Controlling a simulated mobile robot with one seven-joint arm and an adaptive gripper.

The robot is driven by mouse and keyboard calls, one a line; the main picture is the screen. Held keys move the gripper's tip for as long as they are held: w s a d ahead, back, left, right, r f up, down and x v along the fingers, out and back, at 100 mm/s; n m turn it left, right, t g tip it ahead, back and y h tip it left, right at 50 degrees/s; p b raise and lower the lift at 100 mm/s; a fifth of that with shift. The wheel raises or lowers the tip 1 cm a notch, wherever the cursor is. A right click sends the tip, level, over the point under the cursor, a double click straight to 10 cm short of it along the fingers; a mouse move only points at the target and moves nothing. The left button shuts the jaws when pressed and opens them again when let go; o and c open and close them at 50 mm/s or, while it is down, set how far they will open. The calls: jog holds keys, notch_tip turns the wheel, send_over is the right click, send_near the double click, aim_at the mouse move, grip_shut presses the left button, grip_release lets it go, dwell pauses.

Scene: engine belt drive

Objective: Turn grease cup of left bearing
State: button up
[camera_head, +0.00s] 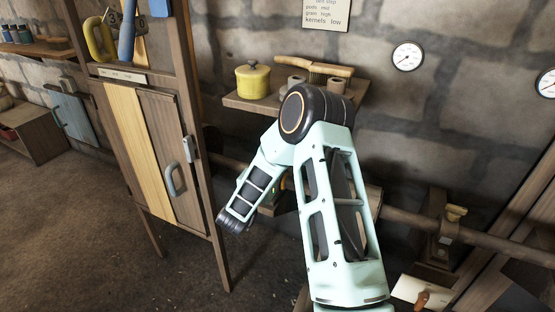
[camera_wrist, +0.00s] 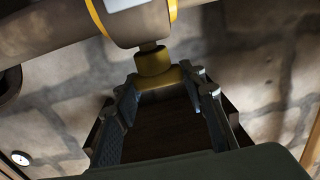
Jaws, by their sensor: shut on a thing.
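In the wrist view, a brass grease cup (camera_wrist: 152,62) sits on a short stem against a round bearing housing (camera_wrist: 138,22) with yellow rings, on a shaft. My gripper (camera_wrist: 163,80) has its two fingers on either side of the cup's wide end and is shut on it. In the head view, my arm covers the gripper and most of the left bearing, so the cup there is hidden. Another bearing (camera_head: 438,240) with a brass cup (camera_head: 455,213) stands on the shaft to the right, clear of my arm.
A wooden cabinet (camera_head: 160,150) stands at left. The shaft (camera_head: 490,240) runs along the wall to the right. A gauge (camera_head: 407,57) hangs above. Open floor lies at lower left.

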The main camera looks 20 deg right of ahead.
jog(key=shift+r+m+g+h, duration=0.15)
jog(key=shift+m+g+h, duration=0.25)
jog(key=shift+h, duration=0.1)
jog(key=o, duration=1.2)
jog(key=v, duration=1.2)
jog(key=shift+w, duration=0.1)
